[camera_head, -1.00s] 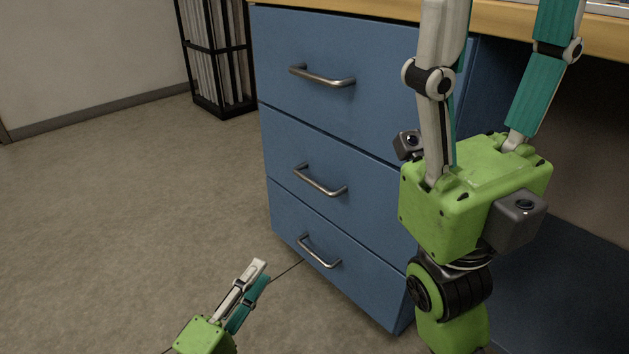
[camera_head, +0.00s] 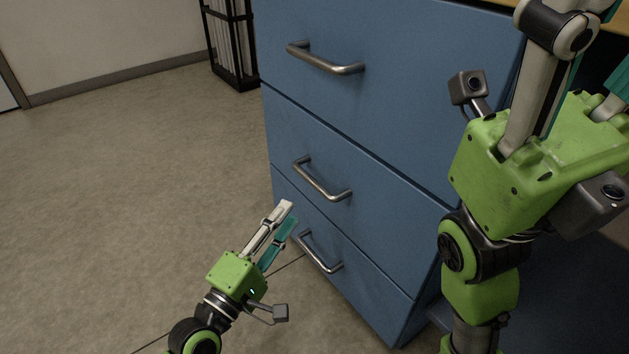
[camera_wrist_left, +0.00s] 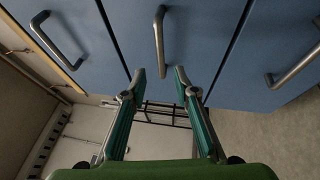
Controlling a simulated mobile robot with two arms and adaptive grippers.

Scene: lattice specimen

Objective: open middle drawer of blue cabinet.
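The blue cabinet (camera_head: 385,120) stands in the middle of the head view with three drawers, all shut. The middle drawer's metal handle (camera_head: 322,182) is a bent bar; it also shows at the top centre of the left wrist view (camera_wrist_left: 159,42). My left gripper (camera_head: 289,213) is low, just left of and below this handle in the head view. In the left wrist view its fingers (camera_wrist_left: 160,76) are apart and empty, pointing at the handle, with no visible contact. My right gripper (camera_head: 582,65) is raised at the right, fingers apart, tips cut off.
The top handle (camera_head: 325,60) and bottom handle (camera_head: 318,253) stick out from the cabinet. The bottom handle is close to my left fingers in the head view. A black-framed rack (camera_head: 232,45) stands behind, near the wall. The floor (camera_head: 120,200) at left is clear.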

